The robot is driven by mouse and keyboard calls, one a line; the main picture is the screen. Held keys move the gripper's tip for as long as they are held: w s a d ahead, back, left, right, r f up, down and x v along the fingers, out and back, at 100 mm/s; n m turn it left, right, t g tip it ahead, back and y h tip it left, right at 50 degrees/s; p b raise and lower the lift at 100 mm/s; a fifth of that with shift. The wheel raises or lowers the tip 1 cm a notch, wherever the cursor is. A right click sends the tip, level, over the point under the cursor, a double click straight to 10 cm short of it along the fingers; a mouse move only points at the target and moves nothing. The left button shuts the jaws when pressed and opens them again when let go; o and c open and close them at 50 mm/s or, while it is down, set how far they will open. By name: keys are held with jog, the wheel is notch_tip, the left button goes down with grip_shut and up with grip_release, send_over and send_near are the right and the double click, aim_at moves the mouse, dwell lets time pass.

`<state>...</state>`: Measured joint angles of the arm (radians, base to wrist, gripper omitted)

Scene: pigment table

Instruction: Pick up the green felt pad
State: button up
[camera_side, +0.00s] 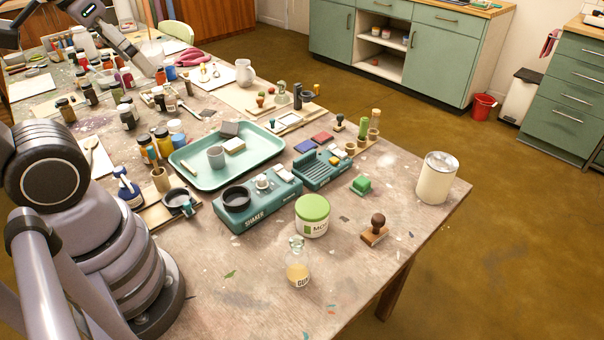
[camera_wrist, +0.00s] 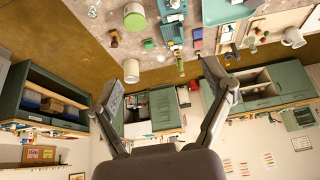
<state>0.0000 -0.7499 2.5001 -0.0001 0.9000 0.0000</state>
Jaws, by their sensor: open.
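The green felt pad (camera_side: 361,185) is a small, bright green block lying on the bare table, right of the small teal tray and behind the wooden-handled stamp. In the wrist view the scene is upside down, and the pad (camera_wrist: 148,44) shows small near the top centre. My gripper (camera_wrist: 163,80) is open, its two fingers spread wide with nothing between them. It is well away from the pad. In the side view part of my arm crosses the top left, and the fingers cannot be clearly made out there.
Around the pad stand a green-lidded jar (camera_side: 312,215), a wooden stamp (camera_side: 375,230), a white canister (camera_side: 437,177), a teal slotted tray (camera_side: 322,170) and stamps on a wooden rack (camera_side: 366,137). A glue bottle (camera_side: 298,265) stands nearer. The table around the pad's right side is clear.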

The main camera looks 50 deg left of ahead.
jog(key=w+d+f+n+g+h, duration=0.2)
jog(key=w+d+n+g+h, duration=0.1)
jog(key=w+d+h, duration=0.3)
jog(key=w+d+f+n+g+h, duration=0.25)
jog(key=w+d+n, duration=0.2)
jog(key=d, duration=0.35)
jog(key=n+t+h, duration=0.3)
jog(key=n+t, duration=0.6)
jog(key=n, duration=0.7)
send_over(355, 182)
jog(key=s+d, duration=0.5)
jog(key=s, duration=0.2)
notch_tip(355, 182, down, 18)
jog(key=a+f+n+t+y, duration=0.1)
jog(key=a+f+n+y, duration=0.1)
jog(key=f, duration=0.3)
jog(key=w+a+f+n+t+y, duration=0.1)
jog(key=a+f+n, duration=0.2)
jog(key=f, duration=0.2)
jog(key=w+a+f+n+t+y, duration=0.1)
jog(key=a+f+n+y, duration=0.1)
jog(key=f, duration=0.3)
jog(key=shift+a+f+n+y, duration=0.2)
jog(key=shift+f+n+y, duration=0.05)
jog(key=shift+f+y, duration=0.1)
jog(key=x, duration=0.7)
jog(key=shift+w+d, duration=0.1)
jog(key=shift+w, duration=0.05)
jog(key=shift+r, duration=0.1)
